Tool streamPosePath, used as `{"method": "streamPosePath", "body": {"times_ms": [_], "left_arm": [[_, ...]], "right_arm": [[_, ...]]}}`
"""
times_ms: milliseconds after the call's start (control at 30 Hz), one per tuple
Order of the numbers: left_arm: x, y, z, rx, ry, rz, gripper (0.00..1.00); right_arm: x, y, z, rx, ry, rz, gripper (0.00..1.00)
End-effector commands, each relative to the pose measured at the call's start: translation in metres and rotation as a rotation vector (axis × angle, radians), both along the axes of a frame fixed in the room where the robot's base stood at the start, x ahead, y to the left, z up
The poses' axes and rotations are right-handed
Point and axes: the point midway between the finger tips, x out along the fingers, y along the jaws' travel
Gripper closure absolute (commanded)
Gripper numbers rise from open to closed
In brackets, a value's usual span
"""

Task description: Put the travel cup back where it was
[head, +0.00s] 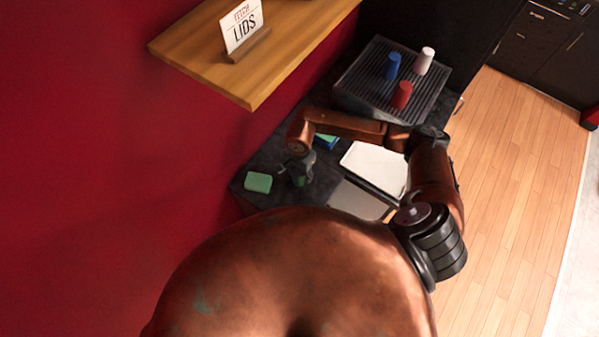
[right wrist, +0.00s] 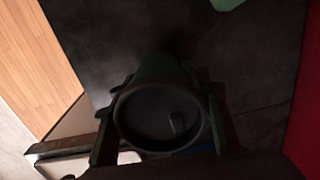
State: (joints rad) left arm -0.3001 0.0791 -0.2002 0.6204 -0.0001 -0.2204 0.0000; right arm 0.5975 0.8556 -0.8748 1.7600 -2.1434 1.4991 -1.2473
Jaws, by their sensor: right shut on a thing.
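The travel cup (right wrist: 158,78) is dark green with a round dark opening that faces the right wrist camera. My right gripper (right wrist: 160,112) is shut on it, with a finger on each side of the cup. In the head view my right gripper (head: 301,167) points down over the dark counter, between a green block and a white tray. The cup is small and dark there, mostly merged with the gripper. I cannot tell whether its base touches the counter. My left gripper is not in view.
The green block (head: 257,182) lies left of the gripper. The white tray (head: 374,168) is to the right, and a blue-green item (head: 326,141) is behind. Blue (head: 392,66), white (head: 424,61) and red (head: 401,95) cups stand on a ribbed surface (head: 365,88). A wooden shelf (head: 290,55) overhangs the back.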

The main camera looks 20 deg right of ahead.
Motion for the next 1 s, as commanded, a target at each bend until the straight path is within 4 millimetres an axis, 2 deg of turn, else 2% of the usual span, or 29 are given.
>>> {"method": "streamPosePath", "body": {"times_ms": [400, 433, 667, 1000], "left_arm": [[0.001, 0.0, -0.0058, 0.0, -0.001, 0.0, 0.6], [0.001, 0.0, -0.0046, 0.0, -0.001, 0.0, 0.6], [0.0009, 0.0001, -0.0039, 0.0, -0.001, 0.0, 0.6], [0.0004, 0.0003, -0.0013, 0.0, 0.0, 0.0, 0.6]], "right_arm": [[0.0002, -0.0003, -0.0058, 0.0, -0.001, 0.001, 0.67], [-0.0001, -0.0003, -0.005, 0.0, 0.0, 0.0, 0.55], [-0.0002, -0.0002, -0.0042, 0.0, 0.0, 0.0, 0.39], [-0.0004, -0.0003, -0.002, 0.0, 0.0, 0.0, 0.39]]}}
